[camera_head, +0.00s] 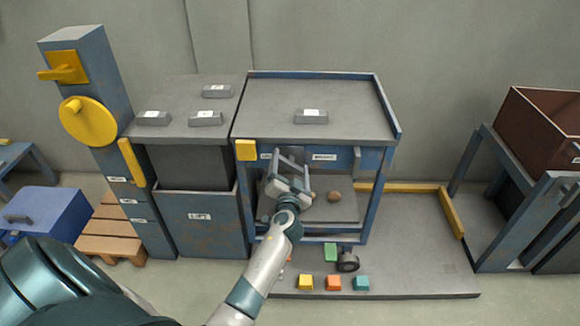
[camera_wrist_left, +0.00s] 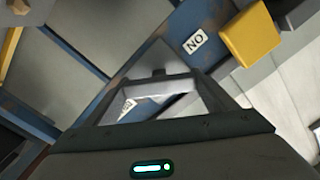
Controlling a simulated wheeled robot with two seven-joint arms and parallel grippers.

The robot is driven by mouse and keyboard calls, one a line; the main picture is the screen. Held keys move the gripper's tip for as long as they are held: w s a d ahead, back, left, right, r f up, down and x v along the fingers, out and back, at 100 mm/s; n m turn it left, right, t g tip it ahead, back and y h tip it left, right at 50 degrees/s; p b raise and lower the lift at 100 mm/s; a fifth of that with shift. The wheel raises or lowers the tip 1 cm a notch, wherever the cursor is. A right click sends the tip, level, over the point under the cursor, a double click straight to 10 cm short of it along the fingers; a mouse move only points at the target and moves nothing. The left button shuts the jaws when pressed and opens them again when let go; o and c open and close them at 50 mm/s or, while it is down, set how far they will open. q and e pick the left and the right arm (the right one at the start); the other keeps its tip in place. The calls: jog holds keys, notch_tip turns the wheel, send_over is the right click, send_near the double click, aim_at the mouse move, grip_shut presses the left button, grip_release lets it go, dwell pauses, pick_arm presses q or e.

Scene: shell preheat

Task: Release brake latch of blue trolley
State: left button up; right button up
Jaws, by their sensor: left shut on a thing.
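The blue trolley (camera_head: 376,215) is a blue-framed cart with a grey top tray (camera_head: 350,100), standing at the centre in the head view. A yellow block (camera_head: 246,150) sits at its upper left front corner; a yellow block also shows in the left wrist view (camera_wrist_left: 250,36). My left gripper (camera_head: 291,163) reaches up to the trolley's front rail, right of the yellow block. In the left wrist view its jaws (camera_wrist_left: 157,78) are shut on a small dark grey piece at the blue front. The piece is mostly hidden, so I cannot tell its shape. My right gripper is not in view.
A grey bench (camera_head: 190,100) with small labelled blocks adjoins the trolley's left. A post with a yellow disc (camera_head: 88,121) stands further left. Coloured cubes (camera_head: 333,283) lie on the grey floor plate below. A brown bin (camera_head: 535,130) stands on a rack at right.

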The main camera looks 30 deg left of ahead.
pick_arm(q)
jog(key=m, duration=0.3)
jog(key=shift+m, duration=0.4)
jog(key=m, duration=0.2)
jog(key=shift+m, duration=0.3)
jog(key=shift+f+m+p, duration=0.1)
jog(key=shift+m+p, duration=0.35)
jog(key=shift+m, duration=1.65)
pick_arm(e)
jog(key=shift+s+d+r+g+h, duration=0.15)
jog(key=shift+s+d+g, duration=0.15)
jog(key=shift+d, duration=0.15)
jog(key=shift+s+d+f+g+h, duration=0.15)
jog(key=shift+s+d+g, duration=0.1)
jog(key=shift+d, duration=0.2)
pick_arm(q)
jog(key=shift+f, duration=0.1)
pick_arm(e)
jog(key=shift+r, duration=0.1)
pick_arm(q)
jog(key=o, duration=1)
jog(key=shift+o, duration=0.2)
jog(key=shift+s+d, duration=0.1)
